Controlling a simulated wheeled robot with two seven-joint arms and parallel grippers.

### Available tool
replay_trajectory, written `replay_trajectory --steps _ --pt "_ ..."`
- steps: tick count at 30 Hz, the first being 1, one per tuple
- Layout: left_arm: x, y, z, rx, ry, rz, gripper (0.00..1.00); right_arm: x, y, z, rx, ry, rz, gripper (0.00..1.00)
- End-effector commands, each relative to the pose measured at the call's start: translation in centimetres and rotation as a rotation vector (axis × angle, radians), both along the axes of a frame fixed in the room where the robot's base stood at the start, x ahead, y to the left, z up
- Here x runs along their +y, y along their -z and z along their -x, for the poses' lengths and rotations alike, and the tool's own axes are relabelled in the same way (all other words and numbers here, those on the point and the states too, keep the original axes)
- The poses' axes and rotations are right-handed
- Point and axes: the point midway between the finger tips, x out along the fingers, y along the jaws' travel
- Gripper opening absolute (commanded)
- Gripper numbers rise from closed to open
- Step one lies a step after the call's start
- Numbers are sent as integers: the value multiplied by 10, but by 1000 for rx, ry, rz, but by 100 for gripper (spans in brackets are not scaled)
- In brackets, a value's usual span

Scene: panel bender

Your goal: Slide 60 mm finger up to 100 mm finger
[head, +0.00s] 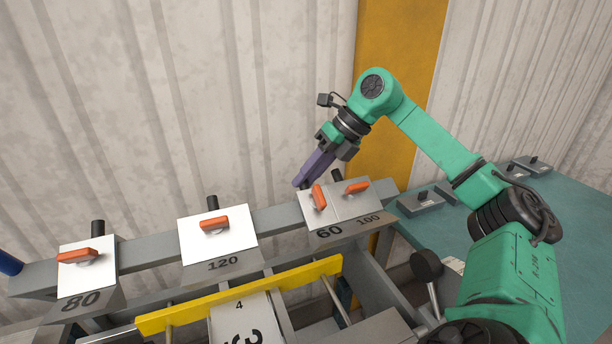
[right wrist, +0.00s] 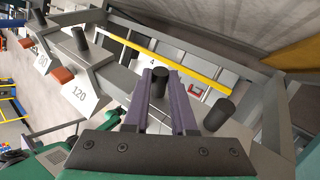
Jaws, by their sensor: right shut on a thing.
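The 60 mm finger (head: 309,212) is a grey block with an orange lever and a "60" label, on the beam. The 100 mm finger (head: 359,207), with its own orange lever, stands directly to its right. Their edges look to meet, with no clear gap showing. My right gripper (head: 302,183) reaches down behind the 60 mm finger. In the right wrist view its purple jaws (right wrist: 162,88) are shut on a black post (right wrist: 160,76), which appears to be the 60 mm finger's. The 100 mm finger's black post (right wrist: 218,115) stands beside the jaws. My left gripper is not in view.
The 120 finger (head: 217,235) and 80 finger (head: 86,268) sit further left on the beam (head: 275,219), with bare beam between. A yellow bar (head: 240,293) runs in front. A teal table (head: 560,225) with spare blocks (head: 420,203) is at right.

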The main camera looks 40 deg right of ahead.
Motion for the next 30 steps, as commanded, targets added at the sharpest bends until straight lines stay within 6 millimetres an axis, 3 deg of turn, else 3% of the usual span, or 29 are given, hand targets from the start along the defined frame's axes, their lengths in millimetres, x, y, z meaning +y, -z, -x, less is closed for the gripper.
replay_trajectory --steps 4,5,7,16,20,30 --pt "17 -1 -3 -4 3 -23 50 -1 0 -1 -3 5 1 0" --pt "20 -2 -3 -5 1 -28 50 -1 0 -1 -4 4 1 28" --pt "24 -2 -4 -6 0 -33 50 0 0 -1 -3 3 0 55" --pt "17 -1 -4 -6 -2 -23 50 0 0 -1 -2 1 -1 55" --pt "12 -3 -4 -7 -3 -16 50 -5 -10 3 -3 3 0 55" --pt "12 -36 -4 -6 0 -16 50 -49 -92 40 -6 6 -3 55"
